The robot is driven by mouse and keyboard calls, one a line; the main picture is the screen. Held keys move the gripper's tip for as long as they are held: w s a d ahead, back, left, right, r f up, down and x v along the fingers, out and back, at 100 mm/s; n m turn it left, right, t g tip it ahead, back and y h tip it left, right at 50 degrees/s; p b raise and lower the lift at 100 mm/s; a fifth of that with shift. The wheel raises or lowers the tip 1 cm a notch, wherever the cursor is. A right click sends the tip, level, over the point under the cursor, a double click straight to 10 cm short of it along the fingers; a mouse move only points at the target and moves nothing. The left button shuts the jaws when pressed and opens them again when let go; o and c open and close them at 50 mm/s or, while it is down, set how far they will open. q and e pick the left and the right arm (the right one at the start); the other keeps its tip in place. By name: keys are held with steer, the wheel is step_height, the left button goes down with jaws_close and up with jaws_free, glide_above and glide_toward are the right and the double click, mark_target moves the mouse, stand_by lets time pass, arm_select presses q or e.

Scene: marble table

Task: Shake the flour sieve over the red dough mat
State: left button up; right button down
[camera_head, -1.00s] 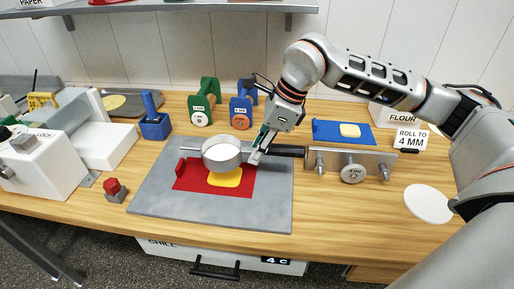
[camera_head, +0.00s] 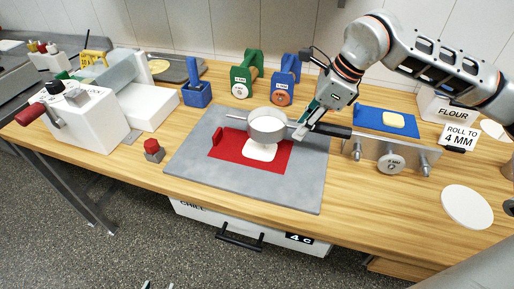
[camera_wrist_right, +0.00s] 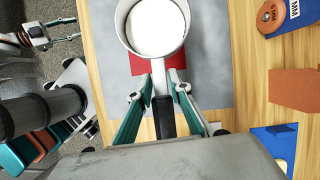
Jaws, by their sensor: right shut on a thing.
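The flour sieve (camera_head: 267,127) is a round grey metal pan with white flour inside and a dark handle. It is level above the red dough mat (camera_head: 225,149), whose far part it hides. A white patch of dough (camera_head: 260,152) lies on the mat under the sieve's near edge. My right gripper (camera_head: 301,131) is shut on the sieve's handle; the right wrist view shows its two teal fingers (camera_wrist_right: 160,88) on either side of it.
A grey board (camera_head: 290,190) lies under the mat. A metal rack with rollers (camera_head: 390,163) stands right of it. A red button (camera_head: 153,146) and white machine (camera_head: 85,125) are left.

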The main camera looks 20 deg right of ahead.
steer(key=shift+a, duration=0.1)
step_height(320, 180, up, 6)
steer(key=p, duration=0.4)
steer(key=shift+r, duration=0.15)
stand_by(0.4)
